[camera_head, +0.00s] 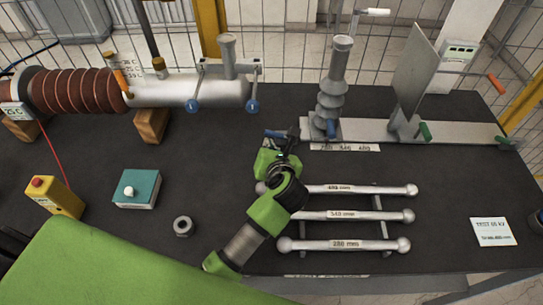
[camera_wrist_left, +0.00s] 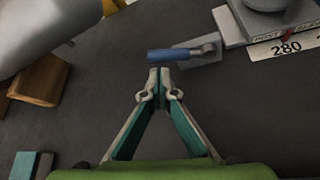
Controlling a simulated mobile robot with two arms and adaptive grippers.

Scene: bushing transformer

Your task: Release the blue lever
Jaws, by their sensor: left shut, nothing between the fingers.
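The blue lever (camera_wrist_left: 165,54) has a blue handle and a grey metal end on a small grey plate, left of the insulator's base. In the head view its blue handle (camera_head: 275,133) shows just beyond my left gripper (camera_head: 289,140), which partly covers the lever's metal end. In the left wrist view my left gripper (camera_wrist_left: 160,76) is shut and empty. Its fingertips are just short of the handle; I cannot tell whether they touch it. Another blue handle (camera_head: 331,128) sits at the front of the grey insulator (camera_head: 333,85). My right gripper is not in view.
A label strip (camera_head: 345,147) lies before the insulator. Several metal rods (camera_head: 345,215) rest right of my left arm. A teal box (camera_head: 137,189), yellow button box (camera_head: 54,197) and metal ring (camera_head: 183,226) stand to the left. A large cylinder (camera_head: 170,92) lies behind.

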